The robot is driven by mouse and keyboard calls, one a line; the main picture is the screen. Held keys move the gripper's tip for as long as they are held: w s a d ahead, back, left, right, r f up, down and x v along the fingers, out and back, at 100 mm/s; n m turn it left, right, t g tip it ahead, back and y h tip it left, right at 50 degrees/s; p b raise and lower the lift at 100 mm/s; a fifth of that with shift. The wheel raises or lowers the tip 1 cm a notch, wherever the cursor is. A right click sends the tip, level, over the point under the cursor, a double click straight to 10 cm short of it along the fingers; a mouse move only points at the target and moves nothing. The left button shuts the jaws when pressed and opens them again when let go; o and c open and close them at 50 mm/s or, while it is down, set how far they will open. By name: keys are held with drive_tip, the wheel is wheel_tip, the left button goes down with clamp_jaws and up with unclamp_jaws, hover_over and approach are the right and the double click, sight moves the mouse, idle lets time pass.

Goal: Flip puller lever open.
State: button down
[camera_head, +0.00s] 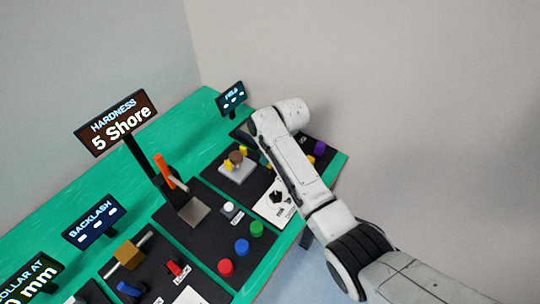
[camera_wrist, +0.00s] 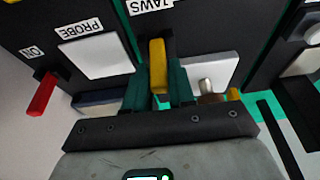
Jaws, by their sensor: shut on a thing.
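My gripper (camera_wrist: 160,90) is shut on a yellow lever (camera_wrist: 158,66), one dark green finger on each side of it. The lever stands up from a dark panel beside a white "JAWS" label (camera_wrist: 148,5). A pale plate (camera_wrist: 195,68) with a metal pin, a brown round part (camera_wrist: 212,98) and a yellow piece (camera_wrist: 234,94) lies just right of the fingers. In the head view the pale plate (camera_head: 237,172) bears a brown part (camera_head: 237,157) and yellow pieces. My arm covers most of the lever area there.
A red lever (camera_wrist: 41,95) by "ON" and a "PROBE" plate (camera_wrist: 93,52) lie left in the wrist view. An upright stand with an orange lever (camera_head: 164,170) and red, blue and green knobs (camera_head: 241,246) stand on the green table (camera_head: 202,112). Sign screens (camera_head: 231,98) line its back edge.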

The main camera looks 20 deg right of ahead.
idle(0.4)
drive_tip(key=c, duration=1)
unclamp_jaws()
drive_tip(key=shift+c, duration=0.2)
drive_tip(key=v, duration=1)
drive_tip(key=shift+r+b, duration=0.35)
drive_tip(key=s+d+f+m, duration=0.1)
drive_tip(key=s+f, duration=0.3)
drive_tip(key=s, duration=0.2)
drive_tip(key=s+d+f+m, duration=0.1)
drive_tip(key=s+f, duration=0.2)
drive_tip(key=s, duration=0.2)
drive_tip(key=s+d+f+m, duration=0.1)
drive_tip(key=s+f, duration=0.3)
drive_tip(key=s, duration=0.2)
drive_tip(key=shift+s+f+m+g+h, duration=0.3)
drive_tip(key=shift+s+g, duration=0.05)
drive_tip(key=shift+g, duration=0.05)
drive_tip(key=s+d+m, duration=0.2)
drive_tip(key=s+d, duration=0.1)
drive_tip(key=s, duration=0.8)
drive_tip(key=s+d+f+m+g+h, duration=0.1)
drive_tip(key=s+d+m, duration=0.1)
drive_tip(key=s, duration=0.9)
drive_tip(key=shift+s+d+h, duration=0.2)
drive_tip(key=shift+d+h, duration=0.1)
drive_tip(key=shift+d, duration=0.25)
